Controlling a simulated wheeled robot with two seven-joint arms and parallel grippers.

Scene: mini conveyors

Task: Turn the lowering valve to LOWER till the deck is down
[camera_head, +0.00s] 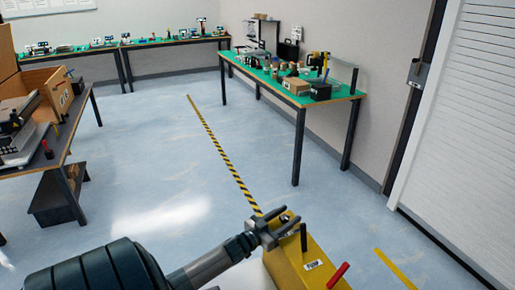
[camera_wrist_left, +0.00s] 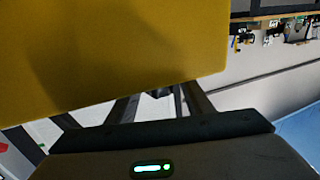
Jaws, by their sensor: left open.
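A yellow unit (camera_head: 290,262) with a white PUMP label (camera_head: 313,265) stands at the bottom of the head view. A black upright lever (camera_head: 303,237) and a red lever (camera_head: 338,275) stick out of it. My left gripper (camera_head: 272,230) is open at the unit's far end, with a small dark knob-like part (camera_head: 284,218) close to its fingers. I cannot tell whether they touch it. No LOWER marking is readable, and I cannot make out the deck. My right gripper is out of view.
A green-topped bench (camera_head: 345,92) with tools stands at the back right, another (camera_head: 160,43) along the back wall. A dark table (camera_head: 62,140) with boxes is at left. A white shutter (camera_head: 450,140) closes the right. Floor between is clear, with a yellow-black stripe (camera_head: 225,155).

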